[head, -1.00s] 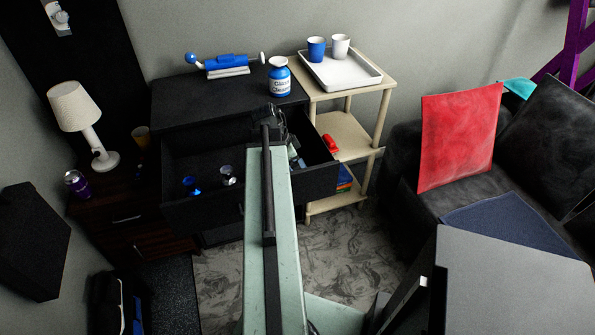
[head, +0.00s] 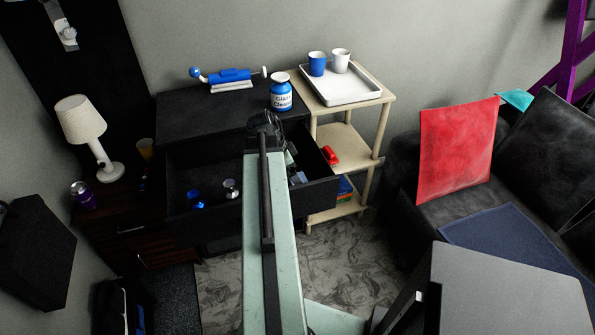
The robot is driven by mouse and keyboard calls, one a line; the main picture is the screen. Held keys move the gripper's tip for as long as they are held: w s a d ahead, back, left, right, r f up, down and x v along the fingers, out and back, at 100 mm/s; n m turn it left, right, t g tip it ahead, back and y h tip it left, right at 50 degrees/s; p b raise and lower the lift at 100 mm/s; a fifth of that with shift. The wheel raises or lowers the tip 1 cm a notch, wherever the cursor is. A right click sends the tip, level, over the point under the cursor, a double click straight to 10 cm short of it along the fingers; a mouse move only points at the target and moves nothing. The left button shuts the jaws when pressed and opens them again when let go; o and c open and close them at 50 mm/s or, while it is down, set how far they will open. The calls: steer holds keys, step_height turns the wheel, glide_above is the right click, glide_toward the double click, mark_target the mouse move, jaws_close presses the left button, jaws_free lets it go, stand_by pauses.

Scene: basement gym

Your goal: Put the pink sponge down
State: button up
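I cannot see a pink sponge in the head view. My gripper (head: 264,127) is at the far end of my pale green arm, small and dark against the black cabinet (head: 190,112). It appears over the back part of the open black drawer (head: 183,225). Its fingers are too dark and small to show whether they are open or hold anything. My arm hides the middle of the drawer.
The drawer holds a blue item (head: 195,199), a small silver-topped item (head: 231,188) and others. A shelf (head: 348,150) on the right bears a white tray (head: 314,93) with two cups. A lamp (head: 85,125) stands left.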

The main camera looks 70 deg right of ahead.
steer(key=p+v, duration=0.6)
steer(key=v, duration=0.2)
steer(key=shift+r, duration=0.15)
